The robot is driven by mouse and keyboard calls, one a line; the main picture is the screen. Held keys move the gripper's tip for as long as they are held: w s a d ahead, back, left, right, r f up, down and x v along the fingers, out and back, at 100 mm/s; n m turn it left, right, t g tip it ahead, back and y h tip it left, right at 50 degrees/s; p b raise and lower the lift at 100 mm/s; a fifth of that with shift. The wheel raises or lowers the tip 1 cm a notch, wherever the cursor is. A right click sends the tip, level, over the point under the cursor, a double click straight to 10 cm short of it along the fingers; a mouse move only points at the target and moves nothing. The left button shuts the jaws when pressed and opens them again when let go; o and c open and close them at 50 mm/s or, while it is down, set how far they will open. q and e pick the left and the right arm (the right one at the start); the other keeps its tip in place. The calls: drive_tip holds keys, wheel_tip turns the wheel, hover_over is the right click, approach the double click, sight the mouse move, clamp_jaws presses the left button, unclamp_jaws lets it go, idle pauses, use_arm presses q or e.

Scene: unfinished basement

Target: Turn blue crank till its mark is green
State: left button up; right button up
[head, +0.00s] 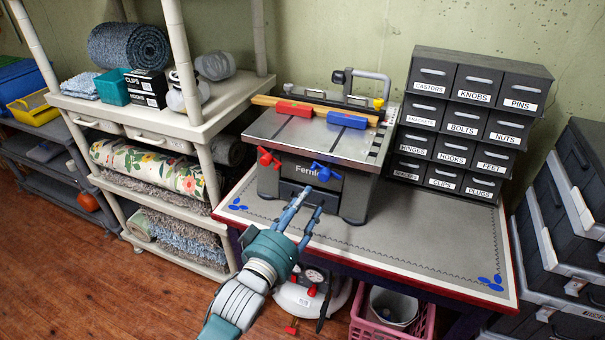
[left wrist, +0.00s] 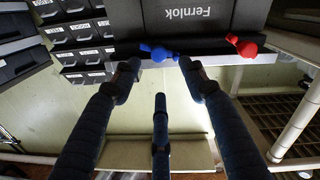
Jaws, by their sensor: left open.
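My left gripper (head: 311,200) is open just in front of and below the blue crank. In the left wrist view, the blue crank (left wrist: 157,52) lies just beyond and between the spread fingertips (left wrist: 158,65). I cannot tell whether they touch it. The red crank (head: 268,158) is on the same front, to the left; it also shows in the left wrist view (left wrist: 243,47). My right gripper is not in view.
The machine stands on a grey-topped bench (head: 420,230). A labelled drawer cabinet (head: 465,125) stands at its right. A cream shelf unit (head: 205,128) stands at the left. A pink crate (head: 370,325) is under the bench. The bench top at front right is clear.

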sight(323, 178)
use_arm(q)
drive_tip(key=x, duration=0.7)
drive_tip(key=shift+d+r+p, duration=0.15)
drive_tip(key=shift+p, duration=0.2)
drive_tip(key=x, duration=0.3)
drive_tip(key=shift+w, duration=0.1)
drive_tip(key=c, duration=0.8)
clamp_jaws()
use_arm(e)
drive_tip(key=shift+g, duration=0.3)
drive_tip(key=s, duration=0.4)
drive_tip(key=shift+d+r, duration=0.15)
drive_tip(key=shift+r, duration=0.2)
